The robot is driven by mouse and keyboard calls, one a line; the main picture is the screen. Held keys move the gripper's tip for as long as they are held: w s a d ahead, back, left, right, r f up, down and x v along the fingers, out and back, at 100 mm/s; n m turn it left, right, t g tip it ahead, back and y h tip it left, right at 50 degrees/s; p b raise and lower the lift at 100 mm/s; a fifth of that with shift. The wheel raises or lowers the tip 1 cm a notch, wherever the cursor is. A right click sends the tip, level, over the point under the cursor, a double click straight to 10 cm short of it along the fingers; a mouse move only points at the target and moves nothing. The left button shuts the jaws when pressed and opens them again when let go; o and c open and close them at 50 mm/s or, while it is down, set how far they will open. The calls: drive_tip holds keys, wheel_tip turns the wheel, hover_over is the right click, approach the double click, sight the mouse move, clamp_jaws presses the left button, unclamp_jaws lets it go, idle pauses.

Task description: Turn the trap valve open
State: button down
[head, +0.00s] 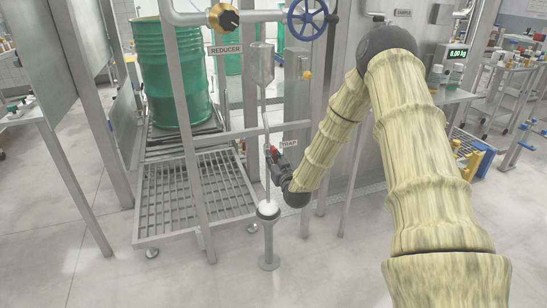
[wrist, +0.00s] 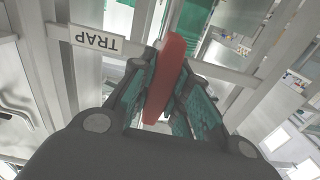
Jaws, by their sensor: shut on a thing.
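The trap valve's red handle (wrist: 167,75) stands between the fingers of my gripper (wrist: 160,95) in the wrist view. My gripper is shut on it, with a finger on each side. In the head view my gripper (head: 275,160) is at the valve on the thin vertical pipe, and a little of the red handle (head: 275,153) shows there. The TRAP label (head: 289,143) is just beside it; it also shows upside down in the wrist view (wrist: 97,40). The valve body is mostly hidden by my gripper, and I cannot tell how far the handle is turned.
A white-domed post (head: 268,212) stands just below the valve. A steel frame post (head: 190,140) and a grated platform (head: 195,195) with a green drum (head: 172,75) are to the left. A blue handwheel (head: 307,18) and a REDUCER knob (head: 224,18) sit above.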

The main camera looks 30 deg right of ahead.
drive_tip(key=shift+w+r+n, duration=0.1)
drive_tip(key=shift+n, duration=0.2)
drive_tip(key=c, duration=1.6)
unclamp_jaws()
drive_tip(key=shift+c, duration=0.2)
drive_tip(key=shift+o, duration=1.4)
drive_tip(key=v, duration=1.2)
drive_tip(key=shift+d+f, duration=0.1)
drive_tip(key=shift+f, duration=0.15)
